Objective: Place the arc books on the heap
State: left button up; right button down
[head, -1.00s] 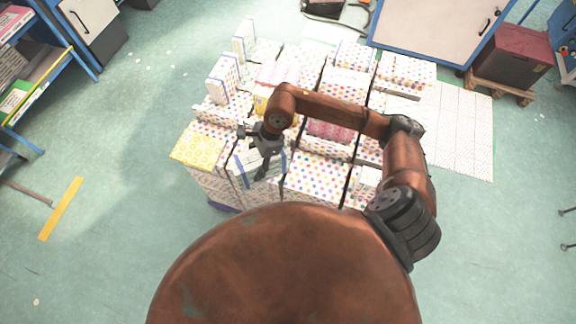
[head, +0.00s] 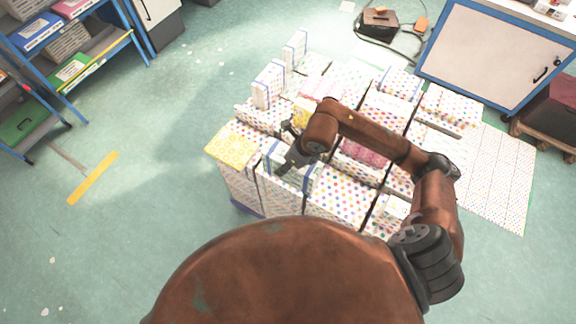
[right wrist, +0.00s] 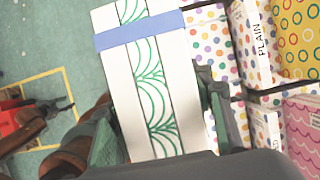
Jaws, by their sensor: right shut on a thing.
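My right gripper (head: 288,152) is shut on a white bundle with green arc patterns and a blue band, the arc books (right wrist: 152,85). In the right wrist view its fingers press on the bundle's two sides. In the head view it hangs at the near left part of the heap (head: 340,203), a block of dotted white stacks. The gripper and arm partly hide the bundle there, and I cannot tell whether it touches the stacks beneath.
A yellow-topped stack (head: 231,149) forms the heap's left corner. Two white bundles (head: 268,85) stand up at its back left. Dotted sheets (head: 495,180) lie on the floor at right. A blue shelf (head: 75,60) and cabinet (head: 490,50) stand behind. The left floor is mostly clear.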

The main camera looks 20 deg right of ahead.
jog(key=shift+w+d+f+p, duration=0.1)
jog(key=shift+d+f+p, duration=0.4)
jog(key=shift+d+f, duration=2.25)
jog(key=shift+w+d+f+p, duration=0.1)
jog(key=shift+d+f+p, duration=0.4)
jog(key=shift+d+f, duration=2.2)
jog(key=c, duration=1)
grip_release()
jog(key=shift+s+a+f, duration=0.1)
jog(key=shift+a+f, duration=0.05)
jog(key=shift+f, duration=0.1)
jog(key=shift+o, duration=0.2)
jog(key=b+v, duration=0.1)
jog(key=v, duration=1.1)
jog(key=shift+r, duration=0.1)
